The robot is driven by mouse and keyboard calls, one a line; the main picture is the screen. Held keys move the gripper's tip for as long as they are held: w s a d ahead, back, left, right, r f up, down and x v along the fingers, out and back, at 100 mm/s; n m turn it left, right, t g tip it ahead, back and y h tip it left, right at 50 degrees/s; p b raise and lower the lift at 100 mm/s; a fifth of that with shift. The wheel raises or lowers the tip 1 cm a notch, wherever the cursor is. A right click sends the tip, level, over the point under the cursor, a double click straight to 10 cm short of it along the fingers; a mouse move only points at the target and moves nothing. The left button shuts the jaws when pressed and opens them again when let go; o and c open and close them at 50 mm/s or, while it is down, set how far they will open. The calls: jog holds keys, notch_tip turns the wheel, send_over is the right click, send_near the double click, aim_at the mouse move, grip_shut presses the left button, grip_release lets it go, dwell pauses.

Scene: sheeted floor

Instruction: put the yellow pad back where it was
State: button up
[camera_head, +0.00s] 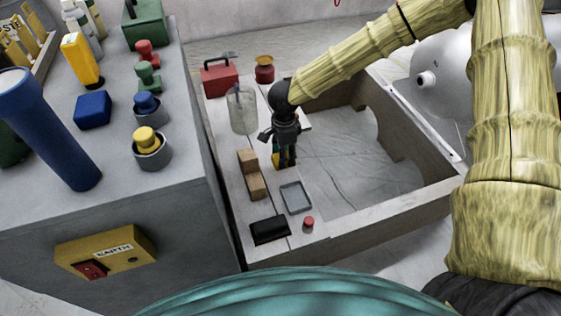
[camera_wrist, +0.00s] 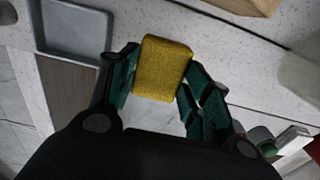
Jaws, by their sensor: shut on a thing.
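The yellow pad (camera_wrist: 163,68) is between the two fingers of my gripper (camera_wrist: 158,80) in the wrist view. The fingers touch it on both sides. In the head view my gripper (camera_head: 284,160) points down over the speckled white ledge, and only a bit of yellow shows beside the fingers. A shallow grey tray (camera_head: 295,197) lies on the ledge just in front of my gripper. The tray also shows at the upper left of the wrist view (camera_wrist: 72,50). Whether the pad touches the ledge I cannot tell.
Wooden blocks (camera_head: 252,176) lie left of my gripper, with a clear container (camera_head: 241,108) behind them. A black item (camera_head: 269,230) and a red button-like piece (camera_head: 309,222) are nearer. A red box (camera_head: 220,77) and a red canister (camera_head: 264,69) stand behind. An open recess is at right.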

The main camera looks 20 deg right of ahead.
jog(key=shift+w+a+f+b, duration=0.1)
jog(key=shift+w+a+b, duration=0.25)
jog(key=shift+w, duration=0.3)
notch_tip(320, 180, down, 4)
jog(key=shift+r+b, duration=0.25)
jog(key=shift+b, duration=0.9)
jog(key=o, duration=0.9)
jog(key=shift+s, duration=0.1)
jog(key=shift+r, duration=0.2)
notch_tip(320, 180, up, 12)
jog(key=p, duration=0.5)
jog(key=shift+d+f, duration=0.1)
